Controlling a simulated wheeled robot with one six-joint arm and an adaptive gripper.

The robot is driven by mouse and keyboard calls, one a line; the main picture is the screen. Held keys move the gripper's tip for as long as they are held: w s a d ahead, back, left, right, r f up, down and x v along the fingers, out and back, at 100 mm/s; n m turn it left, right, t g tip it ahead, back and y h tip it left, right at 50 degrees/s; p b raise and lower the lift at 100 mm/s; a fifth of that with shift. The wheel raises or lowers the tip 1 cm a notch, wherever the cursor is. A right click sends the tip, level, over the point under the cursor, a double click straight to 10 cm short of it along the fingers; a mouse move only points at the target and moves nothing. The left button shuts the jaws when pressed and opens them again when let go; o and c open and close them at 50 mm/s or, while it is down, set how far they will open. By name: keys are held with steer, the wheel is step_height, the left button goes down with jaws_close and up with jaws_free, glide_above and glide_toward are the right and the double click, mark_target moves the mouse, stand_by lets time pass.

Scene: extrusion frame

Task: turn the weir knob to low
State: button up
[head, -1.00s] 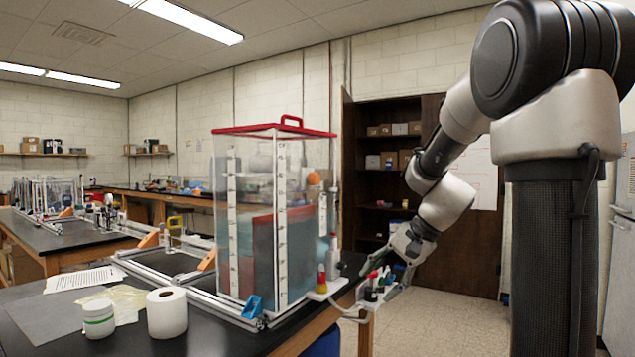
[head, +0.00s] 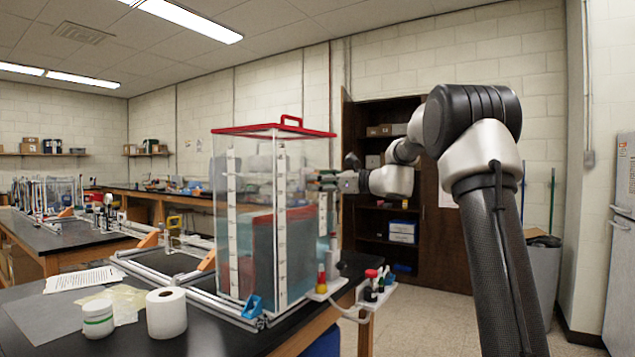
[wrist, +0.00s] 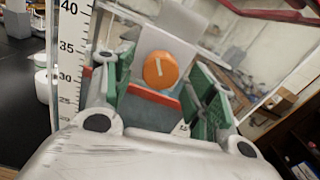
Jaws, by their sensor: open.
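The weir knob (wrist: 160,71) is a round orange disc with a short white mark, on a grey plate at the clear tank (head: 255,190). The mark stands nearly upright, slightly tilted, in the wrist view. My gripper (head: 320,179) is at the tank's right side, and its arm reaches in from the right. In the wrist view my gripper (wrist: 163,78) is open, its green pads on either side of the knob with gaps showing; no contact is visible. In the head view the knob is hidden by my gripper. No low marking can be read.
The tank has a red lid (head: 272,130) and a ruler strip (wrist: 70,60) on its edge. Small bottles (head: 372,285) stand on a white shelf below my gripper. A paper roll (head: 166,313) and white jar (head: 98,318) are on the black bench.

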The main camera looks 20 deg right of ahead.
steer(key=shift+w+a, duration=0.4)
steer(key=shift+w, duration=0.1)
steer(key=shift+c, duration=0.3)
steer(key=c, duration=1)
steer(key=shift+o, duration=0.2)
